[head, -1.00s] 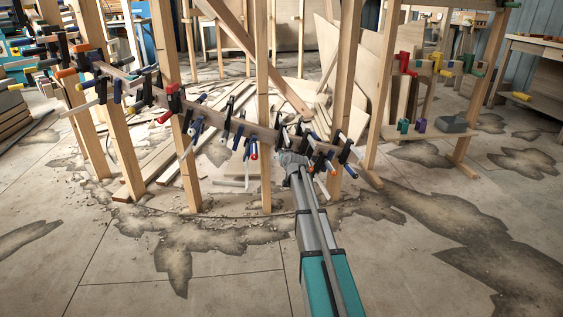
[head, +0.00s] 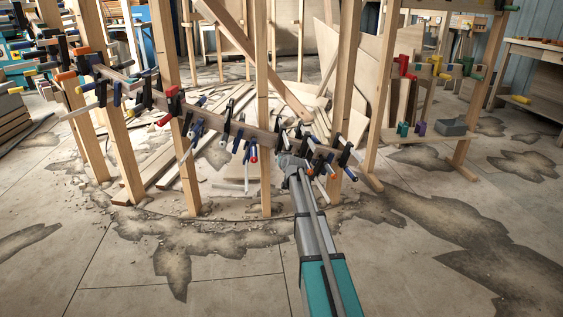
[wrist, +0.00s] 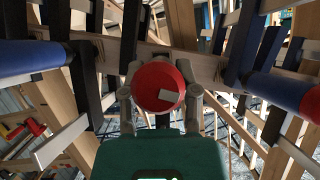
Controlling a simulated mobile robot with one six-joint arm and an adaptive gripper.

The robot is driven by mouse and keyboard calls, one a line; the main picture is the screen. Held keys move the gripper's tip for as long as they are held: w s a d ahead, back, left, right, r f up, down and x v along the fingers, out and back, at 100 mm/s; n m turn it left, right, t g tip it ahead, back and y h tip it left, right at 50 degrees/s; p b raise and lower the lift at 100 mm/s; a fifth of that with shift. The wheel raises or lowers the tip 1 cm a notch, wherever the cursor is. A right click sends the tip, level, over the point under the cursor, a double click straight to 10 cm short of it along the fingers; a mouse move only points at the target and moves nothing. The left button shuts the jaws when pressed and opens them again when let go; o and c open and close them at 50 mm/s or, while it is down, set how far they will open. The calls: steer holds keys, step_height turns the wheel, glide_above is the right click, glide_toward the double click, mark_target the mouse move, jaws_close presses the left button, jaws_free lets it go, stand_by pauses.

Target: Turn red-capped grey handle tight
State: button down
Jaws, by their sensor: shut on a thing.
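In the wrist view a red cap (wrist: 158,86) with a pale rectangular mark faces the camera. It sits between the two fingers of my gripper (wrist: 160,90), which is shut on this handle. The cap hides the grey part of the handle behind it. In the head view my gripper (head: 290,163) is at the right part of the curved wooden stringer (head: 262,138), and the handle it holds is hidden there.
Neighbouring clamps with blue handles stand close on both sides, a blue handle (wrist: 28,58) at left and a blue, red-ended handle (wrist: 285,95) at right. Wooden posts (head: 263,190) rise around the stringer. The floor in front is open.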

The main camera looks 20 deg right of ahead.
steer(key=shift+m+y, duration=0.3)
steer(key=shift+y, duration=0.1)
steer(key=shift+d+f+m+t+y+b, duration=0.1)
steer(key=shift+m+t+y+b, duration=0.4)
steer(key=shift+m+y+b, duration=0.4)
steer(key=shift+m+y, duration=0.3)
steer(key=shift+y, duration=0.3)
steer(key=shift+b, duration=0.3)
steer(key=shift+c, duration=1.8)
jaws_free()
steer(key=shift+p, duration=0.3)
